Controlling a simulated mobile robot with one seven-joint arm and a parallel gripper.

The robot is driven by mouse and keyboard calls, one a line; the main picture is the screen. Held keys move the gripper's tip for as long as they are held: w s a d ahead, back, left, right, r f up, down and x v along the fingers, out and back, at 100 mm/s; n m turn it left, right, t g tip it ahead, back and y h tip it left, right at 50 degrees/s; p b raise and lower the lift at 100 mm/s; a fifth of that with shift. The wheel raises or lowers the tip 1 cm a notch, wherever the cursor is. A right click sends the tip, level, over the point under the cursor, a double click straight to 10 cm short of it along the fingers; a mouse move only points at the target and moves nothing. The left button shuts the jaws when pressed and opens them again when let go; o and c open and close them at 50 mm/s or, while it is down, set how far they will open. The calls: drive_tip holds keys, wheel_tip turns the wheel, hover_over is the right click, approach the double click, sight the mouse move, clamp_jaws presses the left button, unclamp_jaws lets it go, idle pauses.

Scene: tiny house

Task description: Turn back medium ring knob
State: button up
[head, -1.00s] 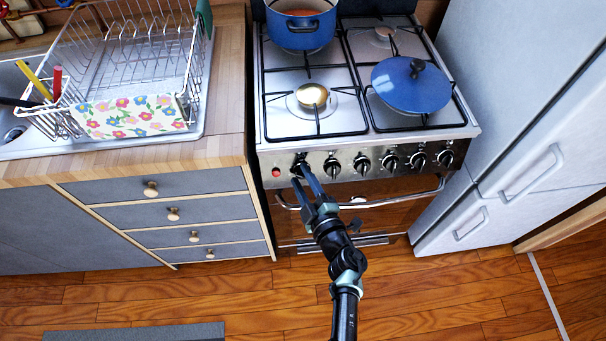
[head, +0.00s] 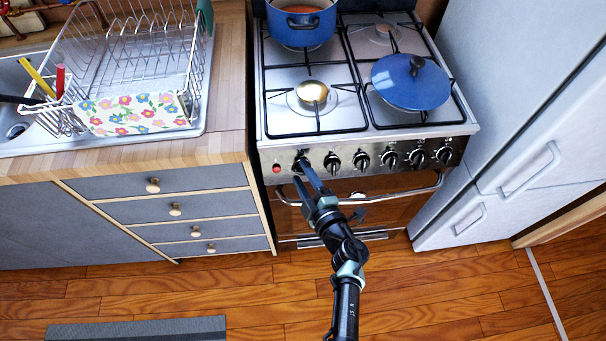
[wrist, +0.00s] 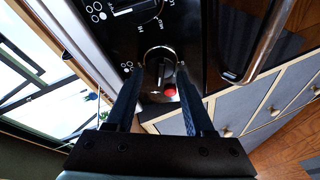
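The stove's front panel (head: 385,160) carries a row of several round knobs. My gripper (head: 303,172) reaches up to the leftmost knob (head: 301,160), beside a red button (head: 277,169). In the wrist view this knob (wrist: 160,68) shows as a silver ring with a dark grip bar, between the two fingertips. My gripper (wrist: 158,74) is open there, with a finger on either side and gaps beside the bar. I cannot tell whether a fingertip touches the knob. The red button (wrist: 170,90) also lies between the fingers. Another knob (head: 332,162) stands just to the right.
A blue pot (head: 301,22) and a blue-lidded pan (head: 411,85) stand on the hob. The oven handle (head: 400,194) runs just below the knobs. A drawer unit (head: 175,209) is at left, a white fridge (head: 525,110) at right.

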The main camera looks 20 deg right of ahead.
drive_tip(key=shift+o, duration=1.2)
drive_tip(key=shift+s, duration=0.1)
drive_tip(key=s+r+p, duration=0.2)
drive_tip(key=s, duration=1)
drive_tip(key=shift+s+d+r, duration=0.2)
drive_tip(key=shift+s+r, duration=0.1)
